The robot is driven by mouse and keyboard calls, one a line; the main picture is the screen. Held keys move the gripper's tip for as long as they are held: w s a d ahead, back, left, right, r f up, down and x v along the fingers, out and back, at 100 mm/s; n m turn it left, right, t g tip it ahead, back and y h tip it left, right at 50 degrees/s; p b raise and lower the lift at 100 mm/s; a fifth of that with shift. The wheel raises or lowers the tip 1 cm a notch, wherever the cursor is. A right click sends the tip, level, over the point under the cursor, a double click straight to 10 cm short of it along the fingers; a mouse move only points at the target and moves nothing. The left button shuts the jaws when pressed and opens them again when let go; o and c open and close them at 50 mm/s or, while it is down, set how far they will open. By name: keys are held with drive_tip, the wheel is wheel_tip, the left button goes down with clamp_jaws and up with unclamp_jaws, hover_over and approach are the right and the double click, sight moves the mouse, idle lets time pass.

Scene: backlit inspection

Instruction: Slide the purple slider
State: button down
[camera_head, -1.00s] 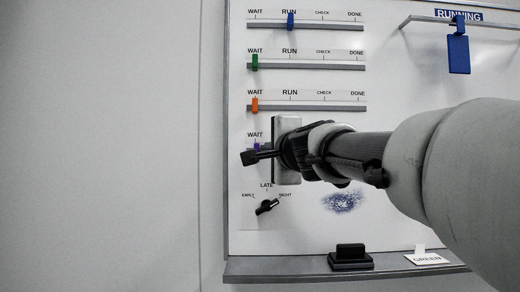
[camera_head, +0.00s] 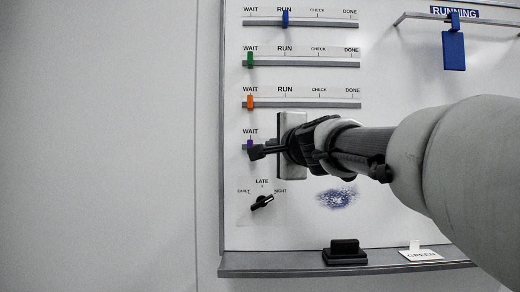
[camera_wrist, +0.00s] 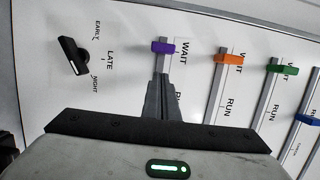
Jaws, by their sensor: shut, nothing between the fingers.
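The purple slider (camera_head: 251,143) sits at the WAIT end of the fourth rail from the top, partly hidden by my gripper in the head view. In the wrist view the purple slider (camera_wrist: 163,47) shows whole, at the WAIT label, just beyond my fingertips. My gripper (camera_head: 257,153) is shut and empty. Its fingers (camera_wrist: 160,82) lie over the purple slider's rail in the wrist view and hide most of it. I cannot tell whether the fingertips touch the slider.
The orange slider (camera_head: 250,102) and green slider (camera_head: 250,60) stand at WAIT above; the blue slider (camera_head: 285,18) stands at RUN. A black dial (camera_head: 262,202) is below. An eraser (camera_head: 344,252) rests on the bottom ledge. A blue tag (camera_head: 454,50) hangs upper right.

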drive_tip(key=d+v, duration=0.1)
drive_tip(key=v, duration=0.9)
drive_tip(key=s+d+f+n+g+h+p, duration=0.1)
drive_tip(key=s+d+f+n+g+p, duration=0.1)
drive_tip(key=s+f, duration=0.6)
drive_tip(key=s+d+f+n+g+h+p, duration=0.2)
drive_tip(key=s+f+n+g+p, duration=0.3)
drive_tip(key=s+f+n, duration=0.3)
drive_tip(key=s+d+f+n+g+h+p, duration=0.1)
drive_tip(key=s+d+f+n+g+p, duration=0.2)
drive_tip(key=s+f, duration=0.5)
wheel_tip(320, 180, down, 3)
drive_tip(key=shift+s+d+f+n+g+p, duration=0.25)
drive_tip(key=shift+n+g+p, duration=0.25)
drive_tip(key=shift+n+g, duration=0.5)
drive_tip(key=shift+w+r, duration=0.1)
drive_tip(key=shift+r, duration=0.05)
